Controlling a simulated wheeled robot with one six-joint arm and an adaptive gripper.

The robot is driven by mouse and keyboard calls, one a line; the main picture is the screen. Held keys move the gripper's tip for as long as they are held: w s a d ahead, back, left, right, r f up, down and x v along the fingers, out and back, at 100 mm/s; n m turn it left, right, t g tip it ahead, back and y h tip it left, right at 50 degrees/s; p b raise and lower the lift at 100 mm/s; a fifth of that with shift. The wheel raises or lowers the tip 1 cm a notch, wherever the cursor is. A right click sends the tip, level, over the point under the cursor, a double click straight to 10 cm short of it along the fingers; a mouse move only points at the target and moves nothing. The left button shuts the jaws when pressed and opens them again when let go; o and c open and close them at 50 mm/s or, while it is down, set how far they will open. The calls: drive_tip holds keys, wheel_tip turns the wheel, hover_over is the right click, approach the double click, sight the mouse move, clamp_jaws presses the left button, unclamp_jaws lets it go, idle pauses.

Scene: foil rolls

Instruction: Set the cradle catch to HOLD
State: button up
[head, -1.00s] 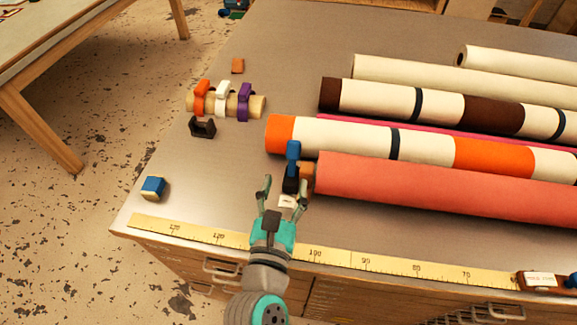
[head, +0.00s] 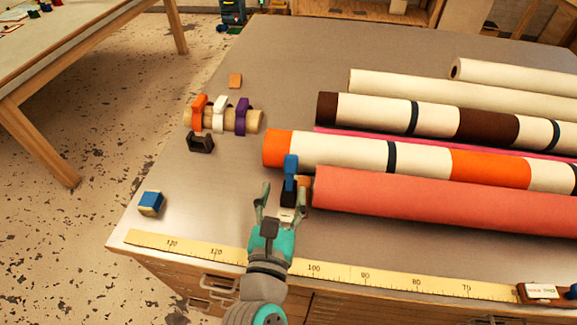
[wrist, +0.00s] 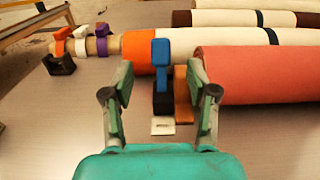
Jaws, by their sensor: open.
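The cradle catch looks to be the blue lever (head: 291,166) on a black base (head: 288,192), at the left end of the coral roll (head: 430,200). In the wrist view the blue lever (wrist: 162,62) stands upright between my fingers, beyond their tips. A small white label plate (wrist: 162,126) lies in front of the base; its lettering is too small to read. My gripper (head: 278,200) is open and empty, its fingers apart on either side of the label plate. It does not visibly touch the lever.
Orange-banded (head: 425,160) and brown-banded (head: 435,116) rolls lie behind the coral roll. Orange, white and purple clips sit on a tan tube (head: 228,120) at left, near a black cradle (head: 200,143). A blue block (head: 150,203) stands near the left edge. A yellow ruler (head: 350,278) runs along the front edge.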

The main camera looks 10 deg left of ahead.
sight(291, 158)
drive_tip(key=w, duration=1)
drive_tip(key=shift+w+d, duration=0.1)
drive_tip(key=shift+d, duration=0.1)
clamp_jaws()
